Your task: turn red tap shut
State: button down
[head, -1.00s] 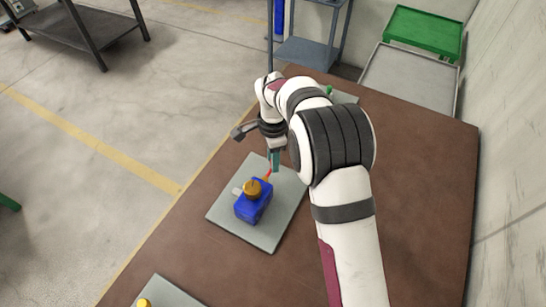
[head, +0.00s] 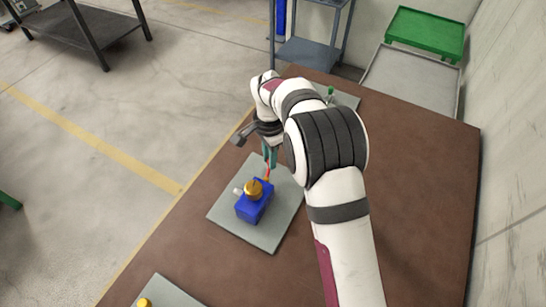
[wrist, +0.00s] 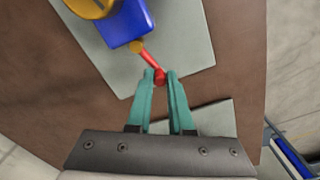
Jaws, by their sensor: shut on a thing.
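The red tap handle (wrist: 150,60) is a short red lever with a round knob at its end. It joins a small brass fitting (wrist: 137,46) on the side of a blue block (wrist: 128,24). In the head view the blue block (head: 254,208) carries a brass top (head: 254,187), and the red handle (head: 268,171) points away toward the back. My gripper (wrist: 160,76) has its teal fingers closed about the red knob at the handle's end. In the head view my gripper (head: 270,160) is just behind the block, and the knob is mostly hidden by the fingers.
The block stands on a grey plate (head: 228,218) on the brown table (head: 420,200). Another plate with a green-topped item (head: 331,92) is at the back, partly behind my arm. A further plate with a yellow piece (head: 145,302) is at the front left.

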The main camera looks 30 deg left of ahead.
jog(key=n, duration=0.2)
jog(key=a+n, duration=0.1)
jog(key=shift+s+a+n, duration=0.2)
jog(key=shift+s+n, duration=0.15)
jog(key=shift+n, duration=0.05)
jog(key=n, duration=0.1)
jog(key=s+a+n, duration=0.1)
jog(key=n, duration=0.1)
jog(key=shift+n, duration=0.3)
jog(key=n, duration=0.1)
jog(key=s+n, duration=0.1)
jog(key=n, duration=0.2)
jog(key=shift+s+a, duration=0.25)
jog(key=shift+a, duration=0.1)
jog(key=shift+s+n, duration=0.3)
jog(key=shift+n, duration=0.55)
jog(key=shift+s+n, duration=0.25)
jog(key=shift+n, duration=0.6)
jog(key=c, duration=0.8)
grip_release()
jog(key=shift+r, duration=0.1)
